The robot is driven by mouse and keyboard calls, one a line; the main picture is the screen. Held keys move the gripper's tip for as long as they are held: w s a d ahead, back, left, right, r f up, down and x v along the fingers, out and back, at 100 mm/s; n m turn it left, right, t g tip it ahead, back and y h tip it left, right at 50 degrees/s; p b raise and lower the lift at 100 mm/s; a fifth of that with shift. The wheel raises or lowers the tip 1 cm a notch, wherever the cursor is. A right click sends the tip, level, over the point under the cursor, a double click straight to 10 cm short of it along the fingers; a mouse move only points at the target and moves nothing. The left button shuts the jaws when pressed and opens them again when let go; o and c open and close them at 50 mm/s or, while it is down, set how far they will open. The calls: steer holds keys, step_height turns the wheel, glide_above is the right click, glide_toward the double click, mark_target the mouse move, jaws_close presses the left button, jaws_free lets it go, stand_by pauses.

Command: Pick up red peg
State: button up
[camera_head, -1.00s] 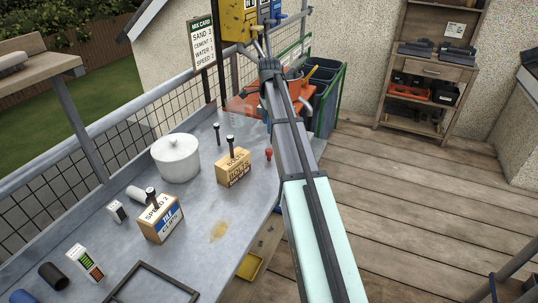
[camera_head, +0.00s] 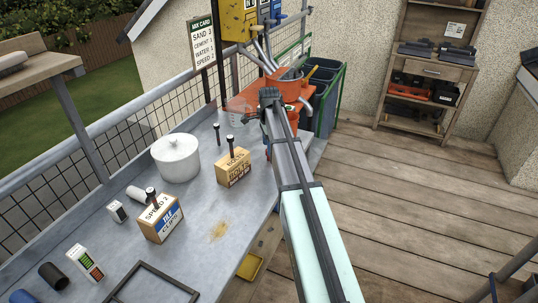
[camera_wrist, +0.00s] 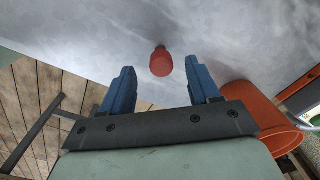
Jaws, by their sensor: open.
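The red peg (camera_wrist: 161,62) stands on the grey metal bench top (camera_wrist: 110,30) in the wrist view, seen from its rounded end. My gripper (camera_wrist: 160,82) is open, with its two blue fingers apart and nothing between their pads. The peg lies ahead of the fingertips, roughly midway between them in the picture and apart from both. In the head view my arm mostly hides the peg and the gripper.
An orange bucket (camera_wrist: 262,112) is close to the right finger in the wrist view. On the bench are a cardboard box with a black peg (camera_head: 233,168), a white lidded pot (camera_head: 177,160) and a tile clips box (camera_head: 160,219). A wire fence lines the left side.

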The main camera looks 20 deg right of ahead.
steer(key=shift+w+f, duration=0.1)
steer(key=shift+f, duration=1.65)
steer(key=c, duration=1.1)
steer(key=shift+r, duration=0.15)
